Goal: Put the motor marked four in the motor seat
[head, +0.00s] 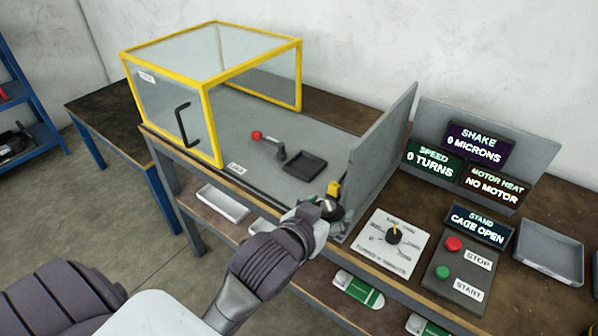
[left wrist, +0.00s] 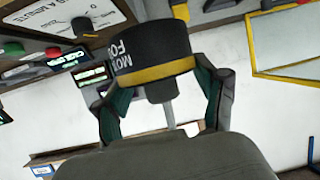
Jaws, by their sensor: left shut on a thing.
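My left gripper (head: 325,208) is shut on a dark round motor (head: 330,209) by the front right corner of the test stand. In the left wrist view the motor (left wrist: 150,52) is black with a yellow band, and its partly visible white letters read "MO" and "FO". The left fingers (left wrist: 165,105) hold it from both sides, with a grey shaft between them. My right gripper is not in view.
A yellow-framed clear cage (head: 207,100) stands at the left, off the stand's right part. A red-knobbed lever (head: 270,145) and a dark tray (head: 304,165) are on the grey plate. A grey upright panel (head: 382,145) rises at right. Displays read "NO MOTOR" (head: 493,183) and "CAGE OPEN" (head: 478,228).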

